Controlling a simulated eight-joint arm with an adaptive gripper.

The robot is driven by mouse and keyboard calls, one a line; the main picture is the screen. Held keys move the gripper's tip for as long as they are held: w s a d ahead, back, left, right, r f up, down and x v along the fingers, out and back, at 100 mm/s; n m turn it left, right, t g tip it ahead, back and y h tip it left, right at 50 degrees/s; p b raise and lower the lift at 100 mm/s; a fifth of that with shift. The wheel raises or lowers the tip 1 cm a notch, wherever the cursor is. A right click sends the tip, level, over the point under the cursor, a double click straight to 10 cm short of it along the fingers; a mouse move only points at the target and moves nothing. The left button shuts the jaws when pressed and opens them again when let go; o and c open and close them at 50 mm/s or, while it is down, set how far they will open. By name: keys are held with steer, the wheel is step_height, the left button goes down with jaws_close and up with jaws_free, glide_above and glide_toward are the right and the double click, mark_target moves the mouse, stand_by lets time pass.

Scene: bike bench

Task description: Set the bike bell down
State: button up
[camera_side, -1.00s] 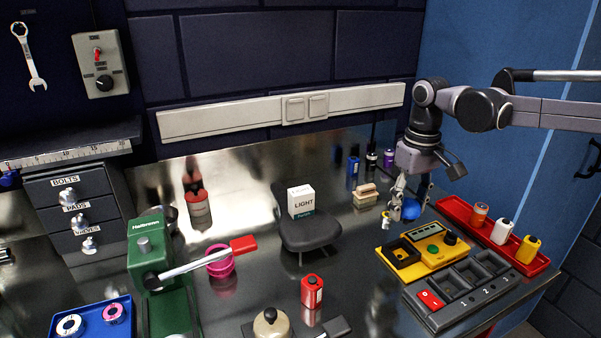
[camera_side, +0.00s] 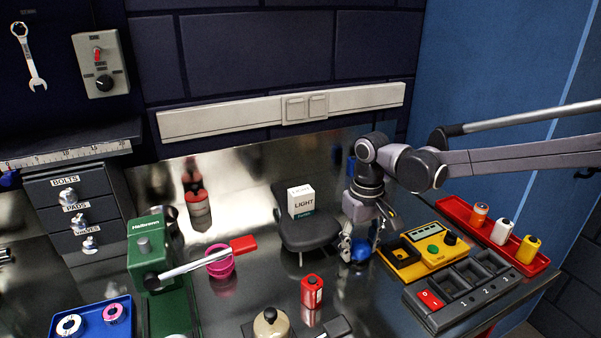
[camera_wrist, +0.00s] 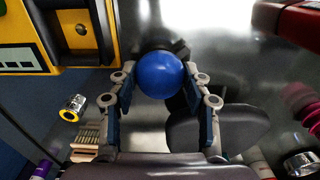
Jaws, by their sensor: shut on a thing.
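The bike bell looks like a blue rounded dome (camera_side: 361,250). It also shows in the wrist view as a smooth blue ball shape (camera_wrist: 160,74), with a dark part just behind it. My gripper (camera_side: 360,243) is shut on the bell, with one finger on each side in the wrist view (camera_wrist: 160,90). The gripper points down, low over the metal bench, to the right of the dark saddle and left of the yellow unit. I cannot tell whether the bell touches the bench.
The dark saddle (camera_side: 310,236) carries a white light box (camera_side: 301,201). A yellow unit (camera_side: 432,262) and a grey compartment tray (camera_side: 487,282) stand to the right. A red bottle (camera_side: 312,291) stands in front. A small yellow-and-silver part (camera_wrist: 72,108) lies nearby. Bare bench lies in front of the gripper.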

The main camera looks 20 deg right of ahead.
mark_target(360, 242)
steer(key=shift+f, duration=0.1)
steer(key=o, duration=1.1)
steer(key=shift+o, duration=0.2)
step_height(360, 242, up, 12)
steer(key=f, duration=0.1)
steer(key=s+d+f+t, duration=0.1)
steer(key=s+d+t, duration=0.1)
steer(key=s+d, duration=0.2)
steer(key=s+d+f+t, duration=0.2)
steer(key=s+d, duration=0.2)
steer(key=s, duration=0.3)
steer(key=s+d+f+t, duration=0.2)
steer(key=s+d, duration=0.3)
steer(key=shift+s+t, duration=0.35)
steer(key=shift+t, duration=0.05)
steer(key=shift+s+d+f, duration=0.15)
steer(key=shift+s+f, duration=0.05)
steer(key=shift+f, duration=0.05)
steer(key=shift+c, duration=1)
